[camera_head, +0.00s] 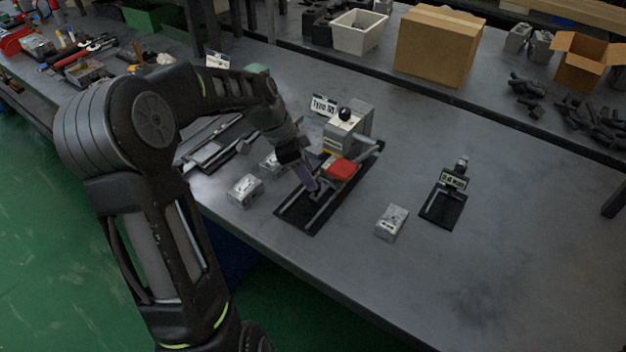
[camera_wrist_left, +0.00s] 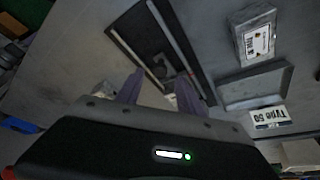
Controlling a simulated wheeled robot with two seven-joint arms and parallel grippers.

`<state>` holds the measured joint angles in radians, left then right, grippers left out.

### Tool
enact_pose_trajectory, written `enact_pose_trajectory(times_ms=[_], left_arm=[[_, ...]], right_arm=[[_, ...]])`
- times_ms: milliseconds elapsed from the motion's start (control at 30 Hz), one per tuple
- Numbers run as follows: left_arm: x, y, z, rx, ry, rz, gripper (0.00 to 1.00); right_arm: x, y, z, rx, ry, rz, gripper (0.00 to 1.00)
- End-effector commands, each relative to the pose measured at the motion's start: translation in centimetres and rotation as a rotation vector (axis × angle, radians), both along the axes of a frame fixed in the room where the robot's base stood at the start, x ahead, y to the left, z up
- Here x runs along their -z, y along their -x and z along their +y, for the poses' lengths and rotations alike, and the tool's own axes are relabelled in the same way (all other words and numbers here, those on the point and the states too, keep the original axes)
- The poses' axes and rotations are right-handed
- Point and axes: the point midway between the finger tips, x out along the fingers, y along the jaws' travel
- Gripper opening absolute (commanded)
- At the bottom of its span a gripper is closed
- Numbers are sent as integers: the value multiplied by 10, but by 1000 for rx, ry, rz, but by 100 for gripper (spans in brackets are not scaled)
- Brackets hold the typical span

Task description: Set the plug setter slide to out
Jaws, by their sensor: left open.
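The plug setter (camera_head: 345,135) stands mid-table in the head view, a grey housing with a black knob, a red block (camera_head: 342,169) and a long black base with two pale rails (camera_head: 323,213). My left gripper (camera_head: 307,178) is over the rails, left of the red block, fingers pointing down. In the left wrist view the gripper (camera_wrist_left: 160,90) is open, and the rails (camera_wrist_left: 166,42) run beyond its fingers. A small dark part (camera_wrist_left: 163,68) on the base shows near the gap between them; I cannot tell whether it touches. The slide's exact position is partly hidden by the gripper.
Grey valve blocks (camera_head: 245,191) and (camera_head: 391,222) lie on either side of the base. A small labelled stand (camera_head: 443,207) is at right, and a black-framed fixture (camera_head: 215,148) at left behind my arm. Boxes line the back shelf. The right front of the table is clear.

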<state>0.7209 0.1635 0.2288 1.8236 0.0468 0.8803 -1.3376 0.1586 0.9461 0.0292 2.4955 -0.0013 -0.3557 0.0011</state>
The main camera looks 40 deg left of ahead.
Motion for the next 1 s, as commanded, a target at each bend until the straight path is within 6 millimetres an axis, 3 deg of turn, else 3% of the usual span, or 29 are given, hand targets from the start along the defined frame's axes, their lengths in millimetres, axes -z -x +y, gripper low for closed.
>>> enact_pose_trajectory(times_ms=[233, 567, 1000], left_arm=[[30, -9, -9, 2, 1, 1, 44], [35, -11, -10, 1, 0, 0, 44], [35, -10, -10, 1, -1, -1, 10]], right_arm=[[-4, 0, 0, 0, 0, 0, 0], [-4, 0, 0, 0, 0, 0, 0], [-4, 0, 0, 0, 0, 0, 0]])
